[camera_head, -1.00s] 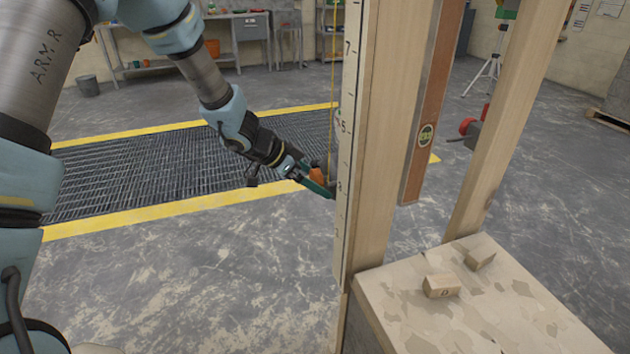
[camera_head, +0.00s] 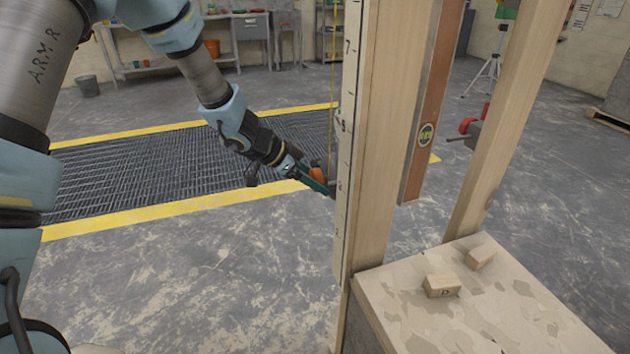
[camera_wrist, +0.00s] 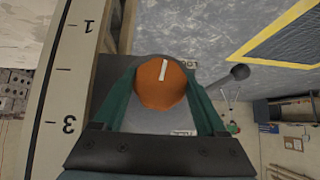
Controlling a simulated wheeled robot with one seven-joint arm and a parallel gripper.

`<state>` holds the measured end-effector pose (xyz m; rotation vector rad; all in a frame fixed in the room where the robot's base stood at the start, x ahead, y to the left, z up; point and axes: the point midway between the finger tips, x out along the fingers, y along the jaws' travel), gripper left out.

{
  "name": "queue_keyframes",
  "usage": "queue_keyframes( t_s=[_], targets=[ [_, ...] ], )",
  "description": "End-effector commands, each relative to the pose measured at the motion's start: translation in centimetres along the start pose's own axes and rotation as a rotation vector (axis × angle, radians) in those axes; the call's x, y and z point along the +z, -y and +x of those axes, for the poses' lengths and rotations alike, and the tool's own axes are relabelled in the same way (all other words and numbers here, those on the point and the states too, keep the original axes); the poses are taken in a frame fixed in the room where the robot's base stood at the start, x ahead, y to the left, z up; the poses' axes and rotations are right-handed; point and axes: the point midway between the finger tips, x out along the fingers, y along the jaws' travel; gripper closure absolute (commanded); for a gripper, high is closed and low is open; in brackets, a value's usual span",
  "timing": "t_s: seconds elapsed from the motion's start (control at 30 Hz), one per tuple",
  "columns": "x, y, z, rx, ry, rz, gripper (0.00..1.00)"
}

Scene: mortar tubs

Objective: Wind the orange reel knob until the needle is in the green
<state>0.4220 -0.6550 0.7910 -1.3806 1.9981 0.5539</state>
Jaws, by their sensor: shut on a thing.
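The orange reel knob (camera_wrist: 160,86) with a white mark shows in the wrist view, on a grey reel body (camera_wrist: 158,121) beside the numbered post. The green fingers of my gripper (camera_wrist: 163,72) stand on both sides of the knob, shut on it. The white mark points up and slightly right in that view. In the head view my gripper (camera_head: 318,184) is at the left side of the post, and the orange knob (camera_head: 316,174) shows small between the fingers. No needle or green zone can be made out in either view.
The numbered scale post (camera_head: 346,190) stands right beside my gripper, with a yellow line (camera_head: 333,80) along it. A wooden level (camera_head: 425,130) hangs farther right. A stained board (camera_head: 470,310) holds two small wooden blocks.

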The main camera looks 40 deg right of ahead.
Motion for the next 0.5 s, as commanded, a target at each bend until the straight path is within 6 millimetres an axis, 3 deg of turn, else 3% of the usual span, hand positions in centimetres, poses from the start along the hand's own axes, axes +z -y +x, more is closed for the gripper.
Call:
queue_keyframes(
  t_s=[0.5],
  targets=[
    [0.65, -0.06, 0.67, -0.158, -0.003, 0.157, 0.82]
  ],
)
